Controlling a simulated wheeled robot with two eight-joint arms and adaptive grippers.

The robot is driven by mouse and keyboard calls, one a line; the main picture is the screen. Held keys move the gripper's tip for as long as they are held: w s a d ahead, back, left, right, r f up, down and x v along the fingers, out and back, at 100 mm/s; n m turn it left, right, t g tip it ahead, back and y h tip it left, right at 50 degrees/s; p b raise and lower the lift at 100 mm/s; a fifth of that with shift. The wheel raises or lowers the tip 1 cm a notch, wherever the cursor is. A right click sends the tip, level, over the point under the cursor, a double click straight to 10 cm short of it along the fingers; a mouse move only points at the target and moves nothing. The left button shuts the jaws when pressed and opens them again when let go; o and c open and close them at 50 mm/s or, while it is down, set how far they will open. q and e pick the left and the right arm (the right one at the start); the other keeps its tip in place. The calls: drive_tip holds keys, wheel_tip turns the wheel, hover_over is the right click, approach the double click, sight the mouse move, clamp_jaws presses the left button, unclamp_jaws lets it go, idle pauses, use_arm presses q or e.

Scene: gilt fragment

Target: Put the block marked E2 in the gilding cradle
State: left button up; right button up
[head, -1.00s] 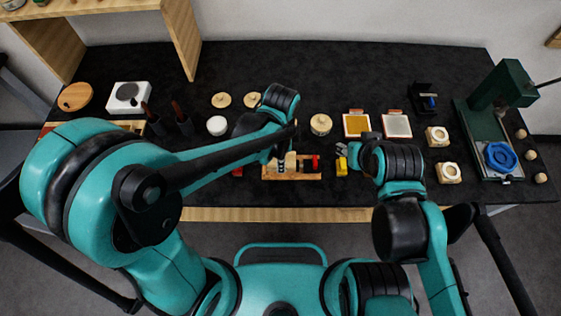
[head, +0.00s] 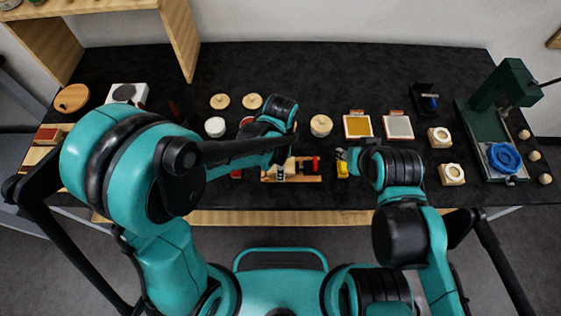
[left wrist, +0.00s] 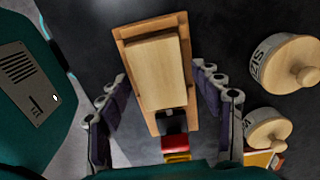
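A long wooden holder (head: 305,179), which looks like the cradle, lies near the table's front edge. In the left wrist view, a plain pale wooden block (left wrist: 158,72) lies lengthwise in the wooden holder (left wrist: 125,60); no E2 mark is readable. My left gripper (left wrist: 165,105) is open, its fingers on either side of the holder and apart from the block. In the head view my left gripper (head: 283,155) partly hides the holder. My right gripper (head: 347,154) is beside a small yellow block (head: 342,171), right of the holder; its grip is unclear.
A red piece (head: 315,164) is at the holder's right end. Lidded jars (head: 320,125) and gold and pale square trays (head: 357,127) stand behind. A green press (head: 498,105) is at the far right.

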use_arm(q)
drive_tip(key=shift+r, duration=0.1)
drive_tip(key=shift+r, duration=0.15)
wheel_tip(320, 180, up, 12)
drive_tip(key=p, duration=0.4)
drive_tip(key=s+a+r+n+t, duration=0.2)
drive_tip(key=a+r+n+t, duration=0.1)
drive_tip(key=a+n, duration=0.6)
drive_tip(key=s+a+r+n+t, duration=0.3)
drive_tip(key=a+n+t, duration=0.1)
drive_tip(key=a+n, duration=0.4)
drive_tip(key=shift+a+r+n, duration=0.35)
drive_tip(key=shift+a+n, duration=0.05)
drive_tip(key=shift+n, duration=0.1)
